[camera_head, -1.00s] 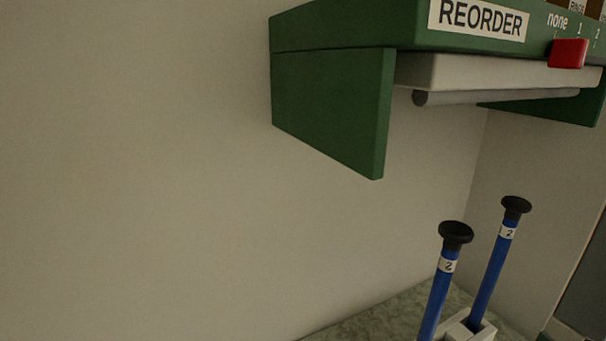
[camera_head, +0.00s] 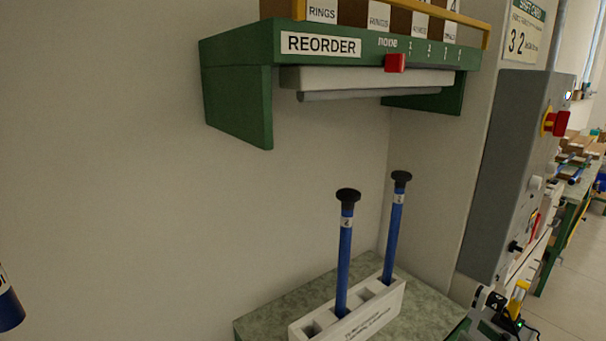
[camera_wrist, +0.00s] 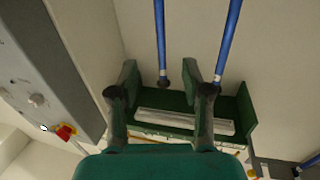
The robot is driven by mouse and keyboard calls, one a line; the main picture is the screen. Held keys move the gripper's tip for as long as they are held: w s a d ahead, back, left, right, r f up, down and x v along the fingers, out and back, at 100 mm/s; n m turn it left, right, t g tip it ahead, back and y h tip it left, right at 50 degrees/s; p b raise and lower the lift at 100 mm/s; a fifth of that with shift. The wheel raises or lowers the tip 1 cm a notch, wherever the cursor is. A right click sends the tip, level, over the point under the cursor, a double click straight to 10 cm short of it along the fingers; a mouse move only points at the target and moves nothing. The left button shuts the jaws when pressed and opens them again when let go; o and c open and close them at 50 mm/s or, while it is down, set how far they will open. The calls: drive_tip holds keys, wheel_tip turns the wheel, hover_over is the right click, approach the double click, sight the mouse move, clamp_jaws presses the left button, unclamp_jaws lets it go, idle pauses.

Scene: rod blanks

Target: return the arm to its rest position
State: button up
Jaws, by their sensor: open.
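My gripper (camera_wrist: 161,82) shows in the wrist view, with its two fingers spread apart and nothing held between them. The wrist picture is upside down. A blue rod with a black knob (camera_wrist: 160,40) appears in the gap between the fingers, seemingly beyond them. A second blue rod (camera_wrist: 232,35) appears to the right, past the other finger. In the head view, two blue rods, a nearer one (camera_head: 344,255) and a farther one (camera_head: 393,230), stand upright in a white block (camera_head: 375,318). My arm and gripper are not clearly seen in the head view.
A green shelf marked REORDER (camera_head: 240,105) with a red slider (camera_head: 395,63) is fixed to the wall above the rods. A grey cabinet (camera_head: 505,180) with a red knob stands right. A dark blue labelled object (camera_head: 8,308) is cut off at the left edge.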

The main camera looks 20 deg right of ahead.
drive_tip(key=s+a+f+m+g+h, duration=0.2)
drive_tip(key=s+a+f+m, duration=0.15)
drive_tip(key=a+f, duration=0.5)
drive_tip(key=s+a+f+m+g+h, duration=0.1)
drive_tip(key=s+a+f+m+h, duration=0.2)
drive_tip(key=a+f, duration=0.55)
drive_tip(key=s+a+n+y, duration=0.1)
drive_tip(key=s+a, duration=0.3)
drive_tip(key=s, duration=0.6)
drive_tip(key=s+a+n+y, duration=0.2)
drive_tip(key=s+a+n, duration=0.1)
drive_tip(key=s, duration=0.8)
drive_tip(key=shift+s+a+n, duration=0.3)
drive_tip(key=shift+a+n, duration=0.1)
drive_tip(key=shift+n, duration=0.35)
